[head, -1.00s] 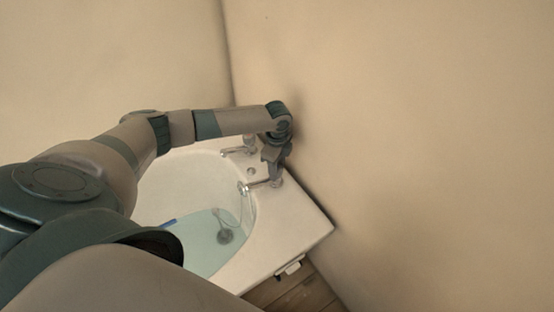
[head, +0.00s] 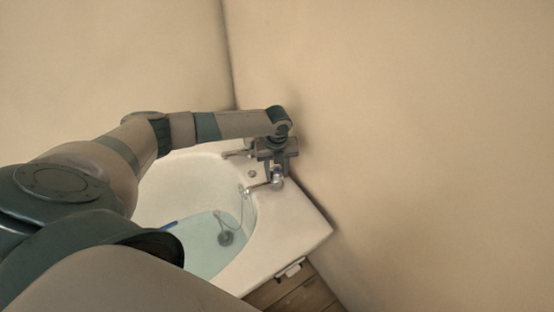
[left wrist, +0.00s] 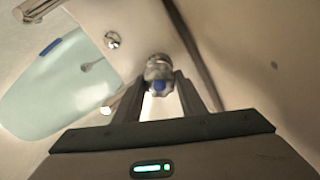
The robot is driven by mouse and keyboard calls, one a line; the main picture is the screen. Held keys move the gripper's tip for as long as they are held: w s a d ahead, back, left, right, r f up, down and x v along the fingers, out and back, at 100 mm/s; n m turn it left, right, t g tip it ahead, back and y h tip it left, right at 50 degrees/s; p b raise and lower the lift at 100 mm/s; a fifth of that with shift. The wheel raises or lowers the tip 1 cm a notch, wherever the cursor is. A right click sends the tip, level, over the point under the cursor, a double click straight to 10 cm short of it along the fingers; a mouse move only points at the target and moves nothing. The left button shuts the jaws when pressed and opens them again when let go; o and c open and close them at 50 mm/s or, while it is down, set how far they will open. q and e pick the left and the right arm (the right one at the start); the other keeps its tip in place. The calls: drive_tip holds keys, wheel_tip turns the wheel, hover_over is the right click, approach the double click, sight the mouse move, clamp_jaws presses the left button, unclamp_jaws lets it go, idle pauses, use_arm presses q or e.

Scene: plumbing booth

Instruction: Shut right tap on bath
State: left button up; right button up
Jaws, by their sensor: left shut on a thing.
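The bath's right tap (head: 275,181) has a silver spout and a blue-marked top, and stands at the bath's corner by the wall. In the left wrist view its round handle (left wrist: 158,72) with a blue cap sits between the fingertips. My left gripper (head: 278,170) points down at this tap from above and is shut on the handle. In the left wrist view the left gripper (left wrist: 160,84) has one finger on each side of the handle. My right gripper is not in view.
The white bath (head: 305,235) holds pale water with a plug on a chain (head: 225,237) and a blue object (head: 169,224). The beige wall (head: 430,150) is close on the right.

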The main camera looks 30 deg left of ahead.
use_arm(q)
drive_tip(key=shift+m, duration=0.8)
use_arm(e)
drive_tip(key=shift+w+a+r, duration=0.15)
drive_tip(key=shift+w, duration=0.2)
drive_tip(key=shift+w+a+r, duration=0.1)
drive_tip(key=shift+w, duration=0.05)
use_arm(q)
drive_tip(key=o, duration=1.1)
drive_tip(key=shift+c, duration=0.2)
drive_tip(key=shift+r, duration=0.1)
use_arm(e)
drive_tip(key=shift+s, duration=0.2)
